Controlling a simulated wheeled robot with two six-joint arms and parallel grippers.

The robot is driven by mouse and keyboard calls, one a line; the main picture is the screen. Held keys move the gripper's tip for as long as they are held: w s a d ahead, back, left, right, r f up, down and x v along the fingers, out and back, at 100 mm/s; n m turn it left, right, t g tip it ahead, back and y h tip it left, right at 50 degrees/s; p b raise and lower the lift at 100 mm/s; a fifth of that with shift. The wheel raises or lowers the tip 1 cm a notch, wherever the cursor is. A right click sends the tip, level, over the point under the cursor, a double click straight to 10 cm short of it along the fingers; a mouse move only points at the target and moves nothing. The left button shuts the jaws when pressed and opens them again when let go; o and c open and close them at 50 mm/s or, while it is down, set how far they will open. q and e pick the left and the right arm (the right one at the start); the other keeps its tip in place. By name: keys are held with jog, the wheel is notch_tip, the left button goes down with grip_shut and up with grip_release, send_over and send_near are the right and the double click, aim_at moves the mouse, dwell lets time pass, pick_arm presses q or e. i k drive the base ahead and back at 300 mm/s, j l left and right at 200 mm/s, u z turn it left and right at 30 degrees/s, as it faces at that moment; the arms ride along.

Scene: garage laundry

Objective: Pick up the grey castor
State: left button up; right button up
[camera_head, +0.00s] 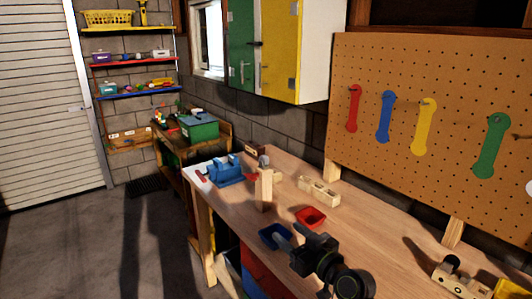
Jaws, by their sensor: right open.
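A small grey rounded thing (264,160), which may be the grey castor, shows at the far end of the wooden workbench (357,228). It is just behind an upright wooden block (264,190), and its lower part is hidden. My right gripper (290,240) is over the front edge of the bench, open, with nothing seen between its fingers. It is well nearer to me than the grey thing and apart from it. My left gripper is not in view.
A blue tray (261,237) and a red tray (324,218) lie near my right gripper. A blue vise-like tool (227,172) stands at the bench's far left. A wooden block with holes (319,191) lies behind. A pegboard (430,75) rises at right.

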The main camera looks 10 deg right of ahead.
aim_at(264, 161)
jog(key=i+l, duration=0.1)
jog(key=i, duration=0.35)
jog(key=i+l, duration=0.1)
jog(key=i, duration=0.4)
jog(key=i+j+z, duration=0.1)
jog(key=i+j, duration=0.35)
jog(key=i, duration=0.15)
